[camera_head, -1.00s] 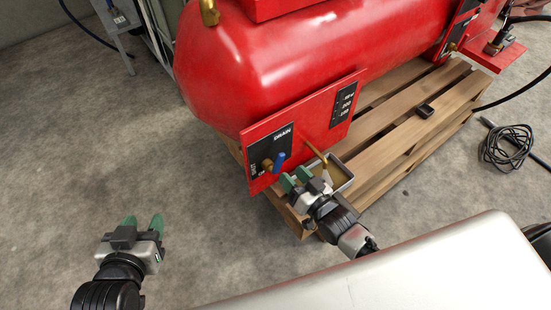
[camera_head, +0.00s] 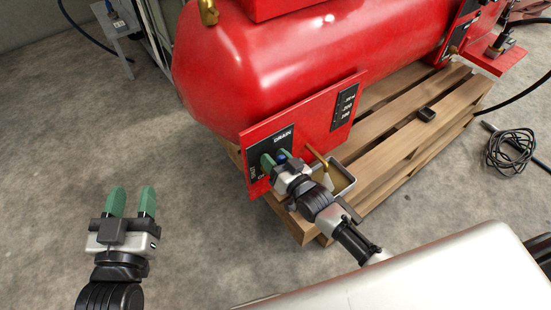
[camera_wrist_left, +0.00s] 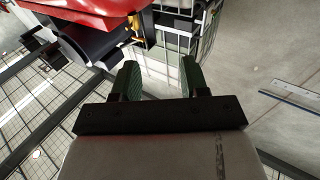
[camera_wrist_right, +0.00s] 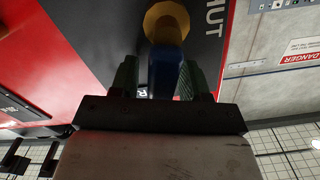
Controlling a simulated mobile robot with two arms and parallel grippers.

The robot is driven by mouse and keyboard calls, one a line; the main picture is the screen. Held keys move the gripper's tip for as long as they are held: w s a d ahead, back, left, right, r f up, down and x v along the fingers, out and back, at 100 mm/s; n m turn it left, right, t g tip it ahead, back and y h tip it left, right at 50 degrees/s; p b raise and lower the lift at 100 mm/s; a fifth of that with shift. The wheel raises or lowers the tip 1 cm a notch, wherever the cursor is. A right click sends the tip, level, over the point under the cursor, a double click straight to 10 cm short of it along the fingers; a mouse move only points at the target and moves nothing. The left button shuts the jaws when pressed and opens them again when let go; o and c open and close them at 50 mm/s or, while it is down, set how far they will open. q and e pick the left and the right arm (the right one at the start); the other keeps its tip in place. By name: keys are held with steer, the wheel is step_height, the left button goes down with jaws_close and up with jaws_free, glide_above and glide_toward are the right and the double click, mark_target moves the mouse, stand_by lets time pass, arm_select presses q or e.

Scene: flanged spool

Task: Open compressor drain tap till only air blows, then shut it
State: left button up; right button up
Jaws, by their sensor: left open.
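The drain tap's blue lever (camera_head: 281,156) sits on the black DRAIN plate (camera_head: 283,139) at the front of the red compressor tank (camera_head: 290,70). My right gripper (camera_head: 275,158) is at the lever with its green fingers apart. In the right wrist view, the blue lever (camera_wrist_right: 163,75) stands between the fingers below the brass fitting (camera_wrist_right: 166,22), with a gap visible at its left; contact at the right is unclear. A brass outlet pipe (camera_head: 317,157) points down to a metal catch pan (camera_head: 345,186), with a pale cone-shaped patch below it. My left gripper (camera_head: 132,190) is open and empty over the floor.
The compressor stands on a wooden pallet (camera_head: 400,150). A coiled black cable (camera_head: 510,150) lies on the floor at the right. A light-coloured surface (camera_head: 400,285) fills the lower right.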

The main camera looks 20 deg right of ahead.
jaws_close()
